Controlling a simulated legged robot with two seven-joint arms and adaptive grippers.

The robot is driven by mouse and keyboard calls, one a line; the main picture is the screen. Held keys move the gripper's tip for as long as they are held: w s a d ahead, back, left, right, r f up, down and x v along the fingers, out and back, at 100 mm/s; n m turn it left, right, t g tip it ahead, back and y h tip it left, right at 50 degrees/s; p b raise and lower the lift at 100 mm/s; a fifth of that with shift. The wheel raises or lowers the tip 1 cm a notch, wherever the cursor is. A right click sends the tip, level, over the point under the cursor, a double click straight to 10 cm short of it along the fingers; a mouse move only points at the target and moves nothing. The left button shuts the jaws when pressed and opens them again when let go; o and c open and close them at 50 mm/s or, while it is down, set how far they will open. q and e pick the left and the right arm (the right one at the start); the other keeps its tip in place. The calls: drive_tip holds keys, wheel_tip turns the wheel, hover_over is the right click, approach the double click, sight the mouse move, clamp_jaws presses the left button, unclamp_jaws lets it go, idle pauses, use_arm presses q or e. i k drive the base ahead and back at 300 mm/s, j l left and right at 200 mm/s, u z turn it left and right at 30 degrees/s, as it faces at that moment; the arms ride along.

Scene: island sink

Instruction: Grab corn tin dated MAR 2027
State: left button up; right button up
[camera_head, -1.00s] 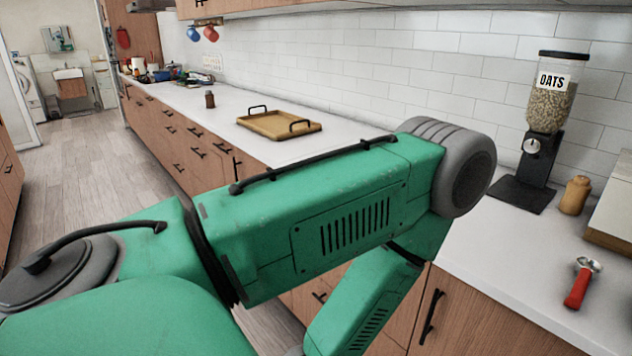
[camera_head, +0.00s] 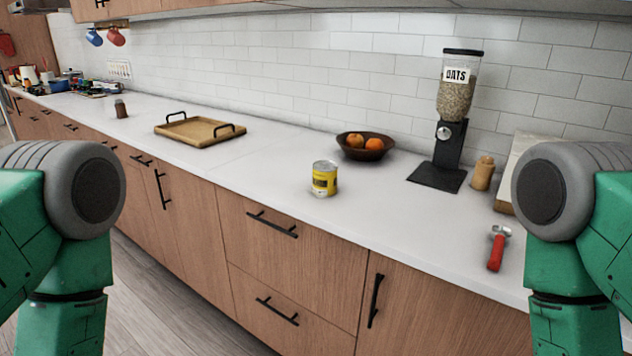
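One yellow tin (camera_head: 324,179) with a bare metal top stands upright on the white countertop (camera_head: 265,174), near its front edge at the middle of the view. Its label print is too small to read, so I cannot tell its contents or any date. Nothing touches it. My two green arms show at the left and right edges of the view, both apart from the tin. Neither gripper is in view.
Behind the tin is a dark bowl of oranges (camera_head: 365,147). To the right are an oats dispenser (camera_head: 448,122), a small tan bottle (camera_head: 482,174) and a red-handled tool (camera_head: 497,248). A wooden tray (camera_head: 200,131) lies to the left. Counter around the tin is clear.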

sight(325, 172)
drive_tip(key=i+j, duration=0.85)
drive_tip(key=j, duration=0.2)
